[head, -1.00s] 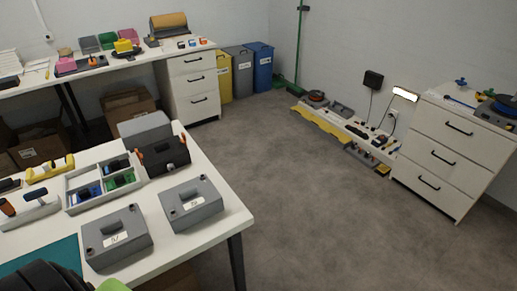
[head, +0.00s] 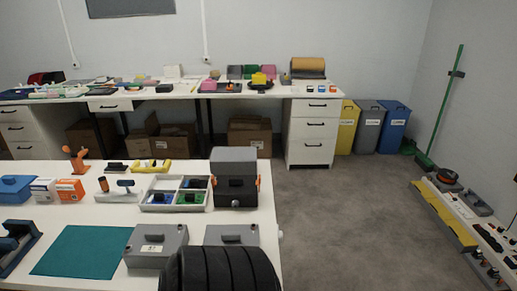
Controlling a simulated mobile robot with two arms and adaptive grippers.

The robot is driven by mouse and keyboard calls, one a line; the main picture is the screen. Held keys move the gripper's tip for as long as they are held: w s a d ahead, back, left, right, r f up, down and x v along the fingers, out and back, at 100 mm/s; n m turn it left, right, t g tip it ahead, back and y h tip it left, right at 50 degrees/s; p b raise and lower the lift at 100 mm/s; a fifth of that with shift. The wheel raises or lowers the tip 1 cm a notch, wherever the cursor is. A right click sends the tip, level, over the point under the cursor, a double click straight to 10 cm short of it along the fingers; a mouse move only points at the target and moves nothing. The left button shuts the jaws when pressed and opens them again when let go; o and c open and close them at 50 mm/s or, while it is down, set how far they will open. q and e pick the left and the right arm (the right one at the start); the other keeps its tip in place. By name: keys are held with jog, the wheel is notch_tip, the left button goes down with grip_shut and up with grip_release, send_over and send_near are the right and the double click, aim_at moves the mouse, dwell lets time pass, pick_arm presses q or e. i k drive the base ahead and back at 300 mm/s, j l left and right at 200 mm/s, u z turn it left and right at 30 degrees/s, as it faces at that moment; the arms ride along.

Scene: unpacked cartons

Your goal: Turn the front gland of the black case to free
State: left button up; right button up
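The black case (head: 236,194) stands near the back right corner of the white table in the head view. It has small orange parts at its left (head: 214,182) and right (head: 258,181) upper sides. I cannot make out a separate front gland or how it is turned; the case is small here, and a grey case stands in front of it. A grey box (head: 233,154) shows directly behind the black case. Neither gripper is in view. A black ribbed part that seems to be mine covers the bottom middle, over part of the table.
Two grey cases (head: 157,240) (head: 232,234) stand at the table's front right. A divided tray (head: 159,206) with small parts lies left of the black case. A teal mat (head: 82,250) lies front left. Open floor (head: 345,230) lies to the right.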

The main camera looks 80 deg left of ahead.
aim_at(235, 204)
jog(key=i+u, duration=0.45)
jog(key=u, duration=0.25)
jog(key=i+l+u, duration=0.15)
jog(key=u, duration=0.2)
jog(key=i, duration=0.1)
